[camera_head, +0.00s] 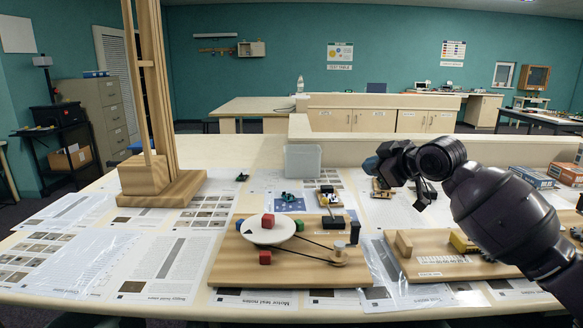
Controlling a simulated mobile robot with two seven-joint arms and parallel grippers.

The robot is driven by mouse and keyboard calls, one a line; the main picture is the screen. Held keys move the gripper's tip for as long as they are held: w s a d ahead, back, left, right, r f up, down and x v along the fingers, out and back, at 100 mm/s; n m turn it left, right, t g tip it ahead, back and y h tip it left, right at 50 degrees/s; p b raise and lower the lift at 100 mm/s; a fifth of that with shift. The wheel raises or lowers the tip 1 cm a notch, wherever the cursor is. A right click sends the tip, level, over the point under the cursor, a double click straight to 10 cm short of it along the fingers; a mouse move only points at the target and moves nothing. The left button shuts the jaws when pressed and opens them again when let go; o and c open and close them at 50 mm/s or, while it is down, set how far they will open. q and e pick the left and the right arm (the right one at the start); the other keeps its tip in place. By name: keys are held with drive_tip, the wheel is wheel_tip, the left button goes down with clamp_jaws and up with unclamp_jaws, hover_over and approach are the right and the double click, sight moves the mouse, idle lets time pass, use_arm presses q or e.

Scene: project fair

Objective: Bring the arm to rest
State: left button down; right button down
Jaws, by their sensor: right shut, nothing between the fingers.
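My right arm comes in from the right edge, and its dark gripper (422,194) hangs over the table to the right of the middle. Its fingers are shut and empty, and they point down above the rear of the right wooden board (420,268). The gripper appears clear of the objects below it. My left gripper is not in view.
The table (255,160) holds a wooden board (225,265) with a white disc (268,229) and coloured blocks. A tall wooden frame (165,190) stands at left. A grey bin (303,161) stands behind. Boxes (531,177) lie at right. Printed sheets (140,265) cover the left side.

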drive_tip(key=s+d+f+m+t+h, duration=0.1)
drive_tip(key=s+f+m+t, duration=0.1)
drive_tip(key=s+f, duration=0.45)
drive_tip(key=s+d+f+m+t+h, duration=0.1)
drive_tip(key=s+f+m, duration=0.15)
drive_tip(key=f, duration=0.65)
drive_tip(key=s+d+f+m+t, duration=0.1)
drive_tip(key=s+f+m+t, duration=0.1)
drive_tip(key=s+f, duration=0.45)
drive_tip(key=s+d+f+m+g+h, duration=0.2)
drive_tip(key=s+d+f, duration=0.1)
drive_tip(key=s+f, duration=0.9)
drive_tip(key=s+d+f+m+g+h, duration=0.3)
drive_tip(key=s+f, duration=0.9)
drive_tip(key=s, duration=0.4)
drive_tip(key=shift+s+h, duration=0.15)
drive_tip(key=shift+h, duration=0.15)
